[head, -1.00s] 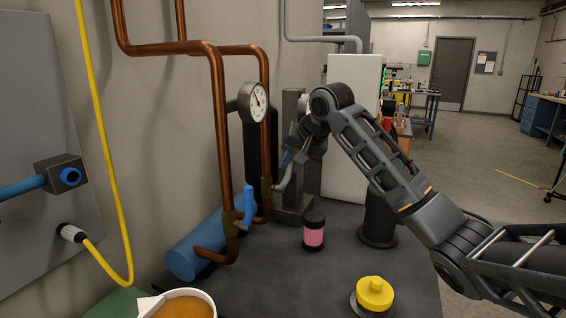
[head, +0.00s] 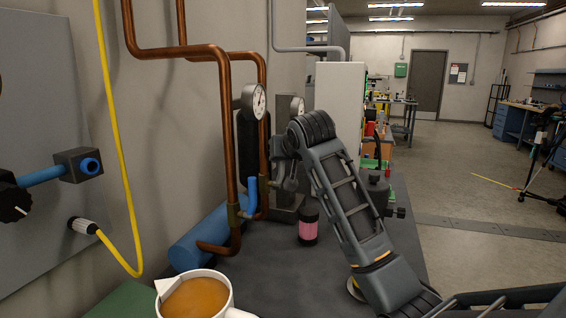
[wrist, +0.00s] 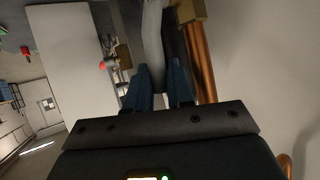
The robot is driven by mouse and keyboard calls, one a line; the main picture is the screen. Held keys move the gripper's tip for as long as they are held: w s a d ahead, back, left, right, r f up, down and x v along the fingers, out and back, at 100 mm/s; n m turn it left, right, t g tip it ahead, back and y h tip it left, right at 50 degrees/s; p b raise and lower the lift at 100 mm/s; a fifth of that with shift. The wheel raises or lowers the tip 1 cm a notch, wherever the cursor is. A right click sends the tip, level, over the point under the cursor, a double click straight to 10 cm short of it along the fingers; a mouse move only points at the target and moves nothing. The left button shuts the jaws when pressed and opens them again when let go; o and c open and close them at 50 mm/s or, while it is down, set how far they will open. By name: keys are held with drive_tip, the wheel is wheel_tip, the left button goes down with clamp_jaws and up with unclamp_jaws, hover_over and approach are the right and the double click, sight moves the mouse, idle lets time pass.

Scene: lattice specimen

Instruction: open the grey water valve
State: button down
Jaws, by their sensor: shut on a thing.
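The grey valve handle (wrist: 153,42) shows in the wrist view as a pale curved lever between the two blue fingers of my gripper (wrist: 159,74), which is shut on it. A brass valve body (wrist: 191,10) and a copper pipe (wrist: 203,70) are just to its right. In the head view, my gripper end is beside the rear copper pipe (head: 263,110), partly hidden by the pipe and my own arm. The grey handle cannot be clearly made out there. A blue valve lever (head: 252,194) stands upright on the front copper pipe (head: 226,130).
Pressure gauges (head: 254,101) sit close to the pipes. A pink-banded jar (head: 308,228), a blue cylinder (head: 197,240) and a mug of orange-brown liquid (head: 194,299) are on the dark bench (head: 275,285). A yellow cable (head: 112,130) hangs at the left. Open floor lies right.

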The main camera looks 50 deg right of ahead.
drive_tip(key=shift+s+a, duration=0.1)
drive_tip(key=shift+a, duration=0.05)
idle(0.4)
drive_tip(key=c, duration=1.1)
unclamp_jaws()
drive_tip(key=shift+r, duration=0.1)
